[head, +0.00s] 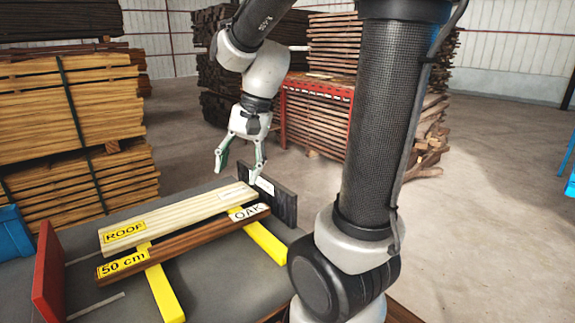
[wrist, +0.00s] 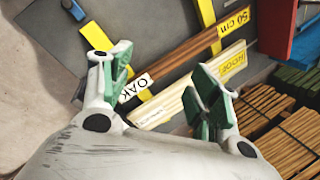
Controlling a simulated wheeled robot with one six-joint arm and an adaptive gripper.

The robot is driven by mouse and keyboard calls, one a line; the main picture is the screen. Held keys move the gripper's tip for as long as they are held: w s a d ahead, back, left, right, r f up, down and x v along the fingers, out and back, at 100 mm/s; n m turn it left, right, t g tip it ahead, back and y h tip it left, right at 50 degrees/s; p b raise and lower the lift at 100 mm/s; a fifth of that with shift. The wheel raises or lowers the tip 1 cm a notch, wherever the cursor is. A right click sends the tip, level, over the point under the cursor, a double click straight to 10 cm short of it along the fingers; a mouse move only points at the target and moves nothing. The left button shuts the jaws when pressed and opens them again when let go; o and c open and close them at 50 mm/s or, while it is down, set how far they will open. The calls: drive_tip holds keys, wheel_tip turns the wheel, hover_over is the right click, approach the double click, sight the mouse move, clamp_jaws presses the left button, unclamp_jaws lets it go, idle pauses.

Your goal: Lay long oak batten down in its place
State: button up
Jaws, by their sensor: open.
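The long oak batten (head: 190,237) is dark brown, with a yellow "50 cm" label at its left end and a white "OAK" label at its right end. It lies across two yellow bars (head: 165,293), and it also shows in the wrist view (wrist: 180,58). A pale batten (head: 185,212) marked "ROOF" lies alongside it on the far side. My gripper (head: 239,170) is open and empty, above the right end of the pale batten. In the wrist view my gripper (wrist: 162,72) has its fingers spread, with the OAK label between them.
A red upright plate (head: 46,275) stands at the table's left and a dark upright board (head: 283,205) at its right end. A blue object (head: 13,233) sits at the left edge. Stacked planks (head: 80,120) and a red rack (head: 318,90) stand behind. The floor at right is open.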

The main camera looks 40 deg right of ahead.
drive_tip(key=s+d+r+n+t+h, duration=0.1)
drive_tip(key=s+d+r+n, duration=0.1)
drive_tip(key=s+n, duration=0.2)
drive_tip(key=s+d+r+n+t+h, duration=0.1)
drive_tip(key=s+d+n+t+h, duration=0.1)
drive_tip(key=s+n, duration=0.3)
drive_tip(key=s+d, duration=0.1)
drive_tip(key=s, duration=0.2)
drive_tip(key=shift+s+d+r, duration=0.15)
drive_tip(key=shift+s+r, duration=0.1)
drive_tip(key=shift+r, duration=0.1)
